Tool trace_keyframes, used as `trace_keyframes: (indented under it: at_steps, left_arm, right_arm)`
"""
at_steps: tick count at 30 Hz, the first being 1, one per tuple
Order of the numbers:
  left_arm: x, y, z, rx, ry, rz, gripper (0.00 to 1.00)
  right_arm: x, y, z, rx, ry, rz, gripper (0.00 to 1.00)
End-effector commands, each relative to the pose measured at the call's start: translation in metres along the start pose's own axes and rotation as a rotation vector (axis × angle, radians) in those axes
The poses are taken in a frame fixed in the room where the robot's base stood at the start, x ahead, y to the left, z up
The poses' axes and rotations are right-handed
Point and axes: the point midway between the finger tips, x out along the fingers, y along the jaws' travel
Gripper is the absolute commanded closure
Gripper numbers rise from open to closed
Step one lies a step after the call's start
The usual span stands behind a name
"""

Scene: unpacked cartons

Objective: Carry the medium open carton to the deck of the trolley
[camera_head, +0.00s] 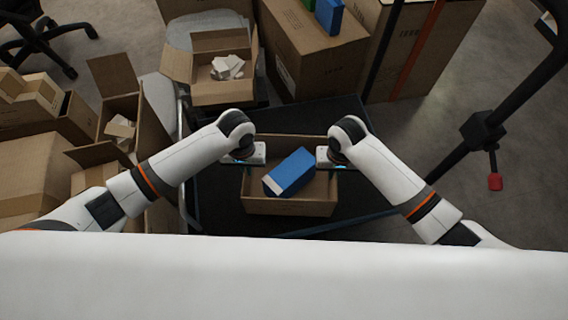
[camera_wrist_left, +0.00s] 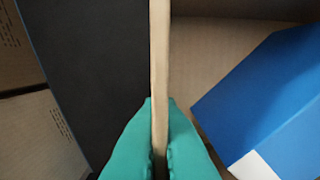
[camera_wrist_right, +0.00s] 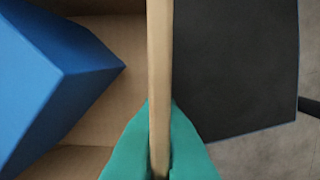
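The medium open carton (camera_head: 290,207) is a brown box with a blue box (camera_head: 290,172) lying inside it. It is over the dark deck of the trolley (camera_head: 320,116); I cannot tell whether it touches the deck. My left gripper (camera_head: 243,164) is shut on the carton's left wall, which shows between the teal fingers (camera_wrist_left: 160,135) in the left wrist view. My right gripper (camera_head: 334,165) is shut on the right wall, between the teal fingers (camera_wrist_right: 160,140) in the right wrist view. The carton's underside is hidden.
An open carton with white pieces (camera_head: 210,88) stands behind on the left. Several cartons (camera_head: 30,165) crowd the left side. Large closed cartons (camera_head: 312,55) stand at the back. Bare floor (camera_head: 440,125) shows at right.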

Motion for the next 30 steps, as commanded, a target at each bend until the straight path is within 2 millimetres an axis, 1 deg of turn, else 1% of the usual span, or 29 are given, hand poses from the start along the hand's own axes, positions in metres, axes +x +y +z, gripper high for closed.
trace_keyframes:
  at_steps: [1,2,3,5,6,14,17,20,30]
  left_arm:
    - [0.006,0.0,0.001,-0.001,-0.002,0.0,1.0]
    - [0.008,0.0,0.001,-0.001,-0.002,0.0,1.0]
    - [0.005,0.001,0.001,-0.001,-0.001,0.001,0.91]
    - [0.004,0.001,0.0,-0.001,0.0,0.001,0.81]
    - [0.004,0.001,0.0,-0.001,0.0,0.001,0.74]
    - [0.004,0.0,0.0,0.0,0.0,0.0,0.74]
    - [0.0,0.0,0.0,0.0,-0.001,0.0,0.74]
    - [-0.012,-0.001,0.001,0.0,-0.002,-0.002,0.74]
    - [-0.083,0.0,0.001,0.001,-0.004,-0.001,0.74]
  right_arm:
    - [0.006,0.0,0.001,0.001,-0.001,-0.001,1.0]
    - [0.008,0.0,0.001,0.001,-0.001,-0.001,1.0]
    - [0.005,-0.001,0.0,0.001,0.0,-0.002,0.91]
    - [0.005,-0.001,0.0,0.001,0.0,-0.002,0.81]
    - [0.005,-0.001,0.0,0.001,0.0,-0.001,0.74]
    - [0.004,0.0,0.0,0.0,0.0,-0.001,0.74]
    - [0.004,0.0,0.0,0.0,0.0,0.0,0.74]
    - [0.004,0.0,0.0,0.0,0.0,0.0,0.74]
    - [0.004,0.0,0.0,0.0,0.0,0.0,0.74]
